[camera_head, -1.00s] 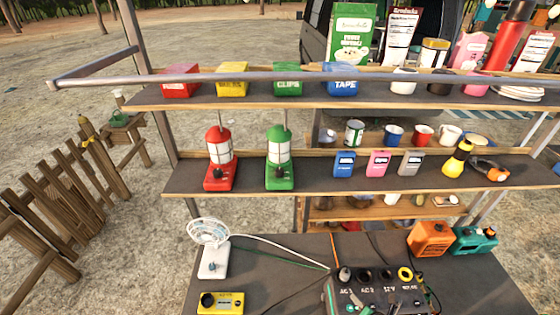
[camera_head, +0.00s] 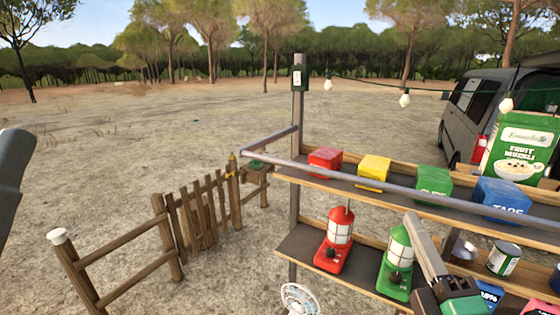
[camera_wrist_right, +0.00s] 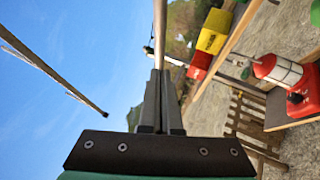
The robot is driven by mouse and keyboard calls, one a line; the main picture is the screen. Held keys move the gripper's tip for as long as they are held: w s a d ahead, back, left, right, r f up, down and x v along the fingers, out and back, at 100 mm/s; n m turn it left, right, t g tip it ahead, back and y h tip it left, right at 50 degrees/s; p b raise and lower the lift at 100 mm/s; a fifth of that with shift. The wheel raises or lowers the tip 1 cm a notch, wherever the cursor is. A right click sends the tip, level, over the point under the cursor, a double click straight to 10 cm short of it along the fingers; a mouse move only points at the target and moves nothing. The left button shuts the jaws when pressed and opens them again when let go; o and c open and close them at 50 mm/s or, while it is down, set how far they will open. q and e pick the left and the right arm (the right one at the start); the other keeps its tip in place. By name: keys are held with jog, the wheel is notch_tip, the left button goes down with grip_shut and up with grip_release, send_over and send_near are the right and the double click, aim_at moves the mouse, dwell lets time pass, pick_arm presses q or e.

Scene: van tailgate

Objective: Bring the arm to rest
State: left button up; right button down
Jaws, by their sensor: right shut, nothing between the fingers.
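My right gripper (camera_head: 413,218) is at the lower right in the head view, in front of the shelves and beside the green lantern (camera_head: 397,262). Its fingers point up and are closed together with nothing between them. In the right wrist view the closed fingers (camera_wrist_right: 159,78) point toward sky and trees. A grey part at the left edge of the head view may be my left arm. No left fingertips show.
A metal rail (camera_head: 400,193) runs in front of the upper shelf, with red, yellow, green and blue boxes. A red lantern (camera_head: 336,242) stands on the lower shelf. A wooden fence (camera_head: 195,215) is at left. Open ground lies beyond.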

jog(key=s+a+r+m+t+y, duration=0.1)
jog(key=s+a+r+m+t, duration=0.1)
jog(key=s+r+m, duration=0.5)
jog(key=s+a+r+m+t+y, duration=0.1)
jog(key=s+r+m+t, duration=0.2)
jog(key=s+r+m, duration=0.4)
notch_tip(320, 180, up, 4)
jog(key=m, duration=0.4)
jog(key=shift+a+m, duration=0.4)
